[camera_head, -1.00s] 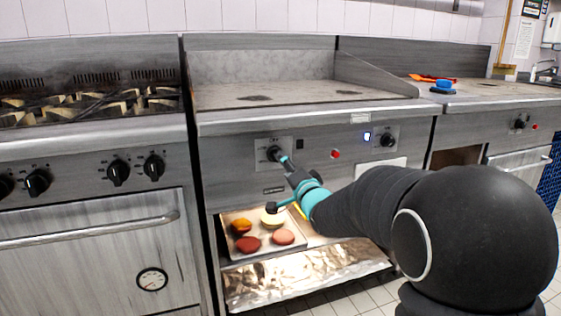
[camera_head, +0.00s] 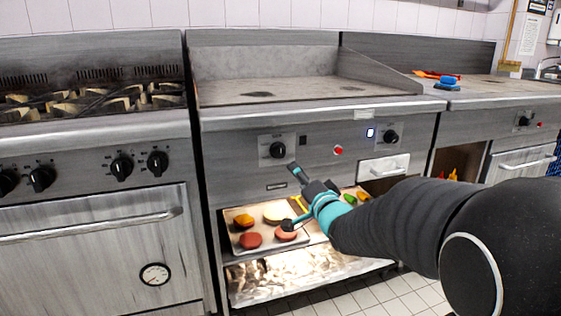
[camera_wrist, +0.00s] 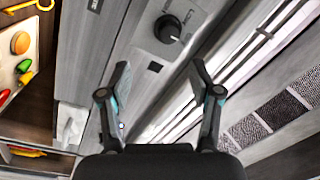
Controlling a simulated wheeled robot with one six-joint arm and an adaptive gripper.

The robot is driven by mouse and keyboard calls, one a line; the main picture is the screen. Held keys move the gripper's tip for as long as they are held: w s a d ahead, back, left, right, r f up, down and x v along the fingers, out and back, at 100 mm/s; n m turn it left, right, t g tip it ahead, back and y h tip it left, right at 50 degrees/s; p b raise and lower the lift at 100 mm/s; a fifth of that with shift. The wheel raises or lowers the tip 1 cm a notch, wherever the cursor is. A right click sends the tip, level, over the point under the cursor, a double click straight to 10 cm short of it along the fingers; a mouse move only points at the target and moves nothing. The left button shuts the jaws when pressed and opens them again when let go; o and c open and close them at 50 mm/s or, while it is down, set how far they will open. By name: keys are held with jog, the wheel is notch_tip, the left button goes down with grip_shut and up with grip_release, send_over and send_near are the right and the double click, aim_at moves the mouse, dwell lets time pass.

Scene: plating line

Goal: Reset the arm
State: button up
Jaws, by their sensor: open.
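My gripper (camera_wrist: 160,90) is open and empty in the wrist view, its two fingers spread apart. In the head view my gripper (camera_head: 291,196) is in front of the griddle's front panel, below the left black knob (camera_head: 277,150) and apart from it. The same knob shows in the wrist view (camera_wrist: 168,29), beyond the fingertips and touched by neither. My arm reaches in from the lower right.
A tray (camera_head: 240,213) with patties, a bun and cheese sits on the shelf below the griddle (camera_head: 265,92). A stove (camera_head: 85,100) stands at left. A blue item (camera_head: 447,81) lies on the right counter. Floor shows at the lower right.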

jog(key=s+d+f+n+g+h, duration=0.2)
jog(key=s+d+f+g+h, duration=0.15)
jog(key=f, duration=0.35)
jog(key=s+d+f+n+g+h, duration=0.25)
jog(key=s+d+f+g, duration=0.2)
jog(key=f, duration=0.25)
jog(key=s+a+r+n+g+p, duration=0.1)
jog(key=s+r+g, duration=0.1)
jog(key=s, duration=1.2)
jog(key=s+a+r+n+g+p, duration=0.1)
jog(key=s+r, duration=0.3)
jog(key=s, duration=1)
jog(key=shift+r+n+g+p, duration=0.35)
jog(key=shift+n+g+p, duration=0.1)
jog(key=shift+n+g, duration=0.25)
jog(key=shift+c, duration=0.2)
